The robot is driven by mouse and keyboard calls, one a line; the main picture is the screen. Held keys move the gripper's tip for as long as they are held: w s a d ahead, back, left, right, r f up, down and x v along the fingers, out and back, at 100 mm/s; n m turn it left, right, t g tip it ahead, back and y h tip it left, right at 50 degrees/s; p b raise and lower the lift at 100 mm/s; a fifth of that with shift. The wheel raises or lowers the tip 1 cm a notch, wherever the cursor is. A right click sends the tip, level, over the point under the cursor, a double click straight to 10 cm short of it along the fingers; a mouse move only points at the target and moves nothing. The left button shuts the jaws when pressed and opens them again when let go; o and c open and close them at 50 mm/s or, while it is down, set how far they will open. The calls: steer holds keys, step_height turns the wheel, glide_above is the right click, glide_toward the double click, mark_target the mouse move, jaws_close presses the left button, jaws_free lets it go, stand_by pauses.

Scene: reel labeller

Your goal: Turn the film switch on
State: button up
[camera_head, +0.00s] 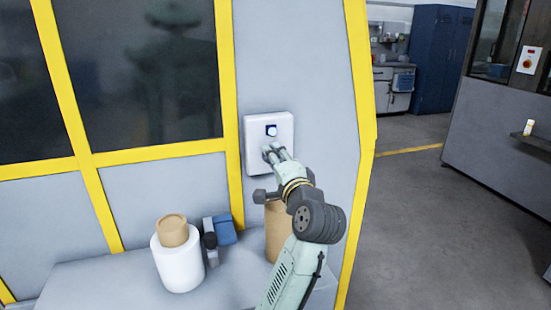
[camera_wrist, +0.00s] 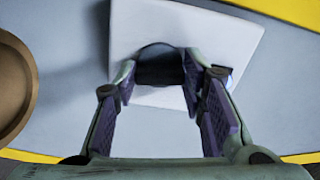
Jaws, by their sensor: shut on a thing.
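The film switch is a white box (camera_head: 284,122) on the grey panel, with a small blue-and-white mark (camera_head: 271,130) on its upper front. The box also shows in the wrist view (camera_wrist: 200,28). My gripper (camera_head: 273,152) is at the lower front of the box. In the wrist view my gripper (camera_wrist: 165,72) has its two fingertips on either side of a dark round knob (camera_wrist: 158,62) and is shut on it. The fingers partly hide the knob, and I cannot tell its turned position. A bit of the blue mark shows beside the right finger.
A white roll with a brown core (camera_head: 178,258), a small blue-and-grey device (camera_head: 220,232) and a brown cylinder (camera_head: 277,228) stand on the grey ledge (camera_head: 110,282) below. Yellow frame bars (camera_head: 231,100) border the panel. Open floor (camera_head: 420,220) lies to the right.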

steer(key=shift+m, duration=1.1)
steer(key=o, duration=1.2)
steer(key=shift+c, duration=0.2)
steer(key=v, duration=1.2)
